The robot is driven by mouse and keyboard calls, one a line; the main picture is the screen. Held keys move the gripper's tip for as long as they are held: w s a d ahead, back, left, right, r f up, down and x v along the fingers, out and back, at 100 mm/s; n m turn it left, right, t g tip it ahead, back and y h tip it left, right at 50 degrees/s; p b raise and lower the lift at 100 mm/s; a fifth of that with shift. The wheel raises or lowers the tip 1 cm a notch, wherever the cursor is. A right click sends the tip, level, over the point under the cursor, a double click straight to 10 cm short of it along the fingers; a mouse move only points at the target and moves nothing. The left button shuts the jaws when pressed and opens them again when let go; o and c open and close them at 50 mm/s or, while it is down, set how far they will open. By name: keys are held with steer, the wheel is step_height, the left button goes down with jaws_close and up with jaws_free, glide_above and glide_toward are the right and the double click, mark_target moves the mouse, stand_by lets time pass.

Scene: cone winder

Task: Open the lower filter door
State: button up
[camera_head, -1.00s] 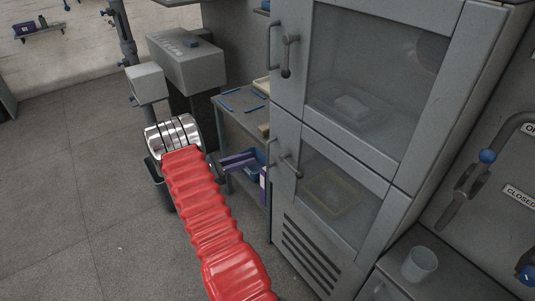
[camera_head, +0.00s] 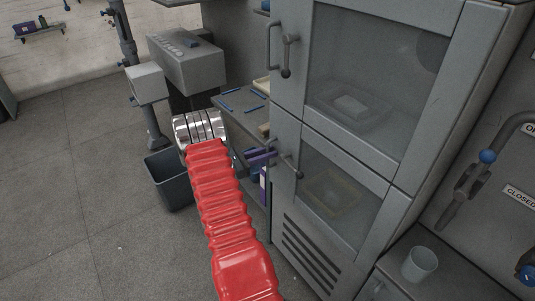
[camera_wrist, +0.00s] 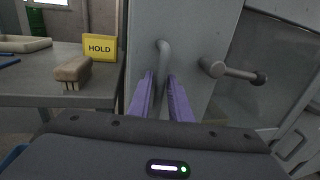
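The lower filter door (camera_head: 283,190) is a grey framed door with a glass pane on the lower part of the tall cabinet, and it looks shut. A curved bar handle (camera_wrist: 163,62) stands on its left edge in the wrist view. A lever latch (camera_wrist: 235,71) with a dark tip sticks out to the right of the handle; it also shows in the head view (camera_head: 291,166). My gripper (camera_wrist: 161,88) has two purple fingers, apart and pointing at the handle. The handle lies in line with the gap between them; I cannot tell how deep it sits. In the head view, my gripper (camera_head: 262,157) is beside the door's left edge.
A grey table (camera_wrist: 80,92) with a brush (camera_wrist: 73,70) and a yellow HOLD sign (camera_wrist: 100,47) stands close to the left. The upper door (camera_head: 290,85) is above. A dark bin (camera_head: 172,182) stands on the floor, with open floor further left.

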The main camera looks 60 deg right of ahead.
jaws_close()
steer(key=shift+w+a, duration=0.1)
steer(key=shift+a, duration=0.1)
stand_by(0.3)
